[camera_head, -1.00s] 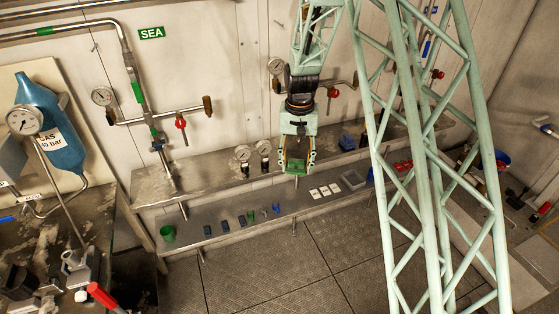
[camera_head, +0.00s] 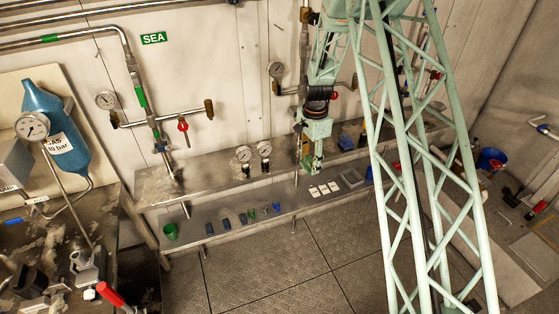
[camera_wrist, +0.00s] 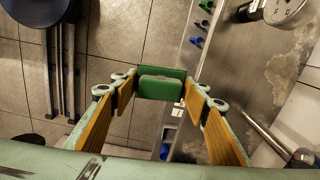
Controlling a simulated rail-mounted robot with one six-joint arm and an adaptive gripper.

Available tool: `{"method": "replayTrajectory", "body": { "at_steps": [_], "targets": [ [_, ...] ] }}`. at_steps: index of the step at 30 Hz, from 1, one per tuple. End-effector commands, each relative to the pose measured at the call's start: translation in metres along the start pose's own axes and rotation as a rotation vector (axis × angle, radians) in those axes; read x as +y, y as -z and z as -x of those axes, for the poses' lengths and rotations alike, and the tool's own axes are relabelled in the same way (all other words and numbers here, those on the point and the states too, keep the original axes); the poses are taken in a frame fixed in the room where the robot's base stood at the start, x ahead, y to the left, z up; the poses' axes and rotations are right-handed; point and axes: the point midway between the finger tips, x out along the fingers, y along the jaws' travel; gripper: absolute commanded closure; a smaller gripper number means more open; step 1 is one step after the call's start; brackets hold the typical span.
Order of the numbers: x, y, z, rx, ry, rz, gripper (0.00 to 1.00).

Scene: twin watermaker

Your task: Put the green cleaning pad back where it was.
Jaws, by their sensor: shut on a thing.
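My gripper (camera_head: 308,168) hangs over the lower steel shelf, left of the white square pads (camera_head: 325,189). In the wrist view my gripper (camera_wrist: 160,92) is shut on the green cleaning pad (camera_wrist: 160,84), which sits between the fingertips. The pad is a small green block, held above the floor and shelf edge. In the head view the pad is mostly hidden by the fingers, seen nearly edge-on.
The lower shelf (camera_head: 190,243) carries a green cup (camera_head: 170,231), several small blue and green items, and a grey tray (camera_head: 351,178). Two gauges (camera_head: 264,149) stand on the upper shelf. A pipe with a red valve (camera_head: 182,125) is on the wall.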

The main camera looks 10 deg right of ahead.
Motion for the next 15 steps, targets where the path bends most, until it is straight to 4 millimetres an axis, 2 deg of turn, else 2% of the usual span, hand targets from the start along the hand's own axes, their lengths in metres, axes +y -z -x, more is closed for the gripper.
{"method": "replayTrajectory", "body": {
  "at_steps": [6, 15],
  "targets": [
    [-0.0019, 0.0069, -0.004, 0.0, 0.0, -0.077, 0.71],
    [-0.0021, 0.0075, -0.0048, 0.0, 0.0, -0.085, 0.71]
  ]
}}
